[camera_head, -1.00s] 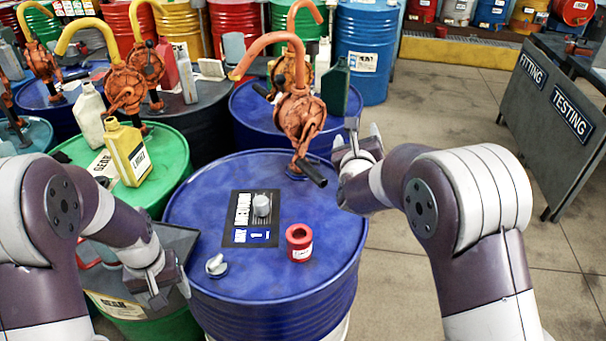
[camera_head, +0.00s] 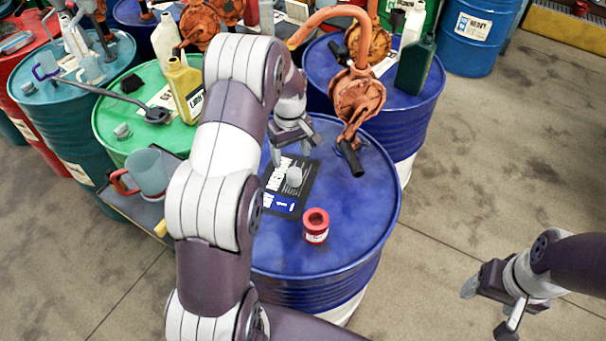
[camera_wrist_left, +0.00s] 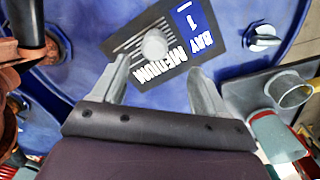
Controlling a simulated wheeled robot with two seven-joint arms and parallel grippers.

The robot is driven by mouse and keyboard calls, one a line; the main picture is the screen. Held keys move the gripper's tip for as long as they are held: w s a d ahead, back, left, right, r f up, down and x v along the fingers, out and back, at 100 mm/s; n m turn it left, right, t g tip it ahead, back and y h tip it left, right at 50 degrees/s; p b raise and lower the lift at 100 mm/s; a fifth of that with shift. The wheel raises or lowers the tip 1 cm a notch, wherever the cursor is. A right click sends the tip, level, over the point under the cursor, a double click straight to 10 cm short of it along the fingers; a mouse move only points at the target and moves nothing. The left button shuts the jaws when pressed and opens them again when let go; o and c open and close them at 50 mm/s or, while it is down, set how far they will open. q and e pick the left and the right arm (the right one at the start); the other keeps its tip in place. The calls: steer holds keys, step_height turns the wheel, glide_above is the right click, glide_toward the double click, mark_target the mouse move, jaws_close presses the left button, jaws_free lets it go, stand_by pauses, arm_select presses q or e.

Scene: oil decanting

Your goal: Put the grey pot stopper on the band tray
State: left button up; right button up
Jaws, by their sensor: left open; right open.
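A small grey stopper-like cylinder (camera_head: 294,176) stands upright on the black "BAY MEDIUM 1" plate (camera_head: 276,203) on the blue drum. My left gripper (camera_head: 294,156) is open just behind and above it in the head view, apart from it. In the left wrist view the grey cylinder (camera_wrist_left: 154,46) lies ahead of and between the two open fingers (camera_wrist_left: 155,85). My right gripper (camera_head: 489,307) is open and empty over the floor at lower right. I cannot tell for sure which surface is the band tray; a dark tray-like ledge (camera_head: 140,210) shows left of my arm.
A red pot (camera_head: 316,225) stands on the blue drum, right of the plate. A grey drum cap (camera_wrist_left: 262,38) shows in the wrist view. An orange pump (camera_head: 357,95) rises at the drum's back. A grey mug with red handle (camera_head: 147,172) is on the ledge.

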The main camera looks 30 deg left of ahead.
mark_target(294, 171)
arm_select(q)
steer(key=f, duration=0.3)
steer(key=shift+w+d+f+p, duration=0.25)
steer(key=shift+w+d+p, duration=0.05)
steer(key=shift+w, duration=0.1)
steer(key=f, duration=0.1)
steer(key=f+p, duration=0.2)
steer(key=shift+s+a+f, duration=0.1)
steer(key=shift+a, duration=0.2)
step_height(294, 171, down, 3)
steer(key=shift+r, duration=0.2)
steer(key=shift+w+f, duration=0.2)
steer(key=shift+w, duration=0.05)
steer(key=shift+s+r, duration=0.1)
steer(key=shift+s, duration=0.05)
steer(key=c, duration=1.1)
arm_select(e)
steer(key=r, duration=0.3)
steer(key=shift+w+d+r, duration=0.1)
steer(key=shift+w+d, duration=0.05)
steer(key=shift+w, duration=0.1)
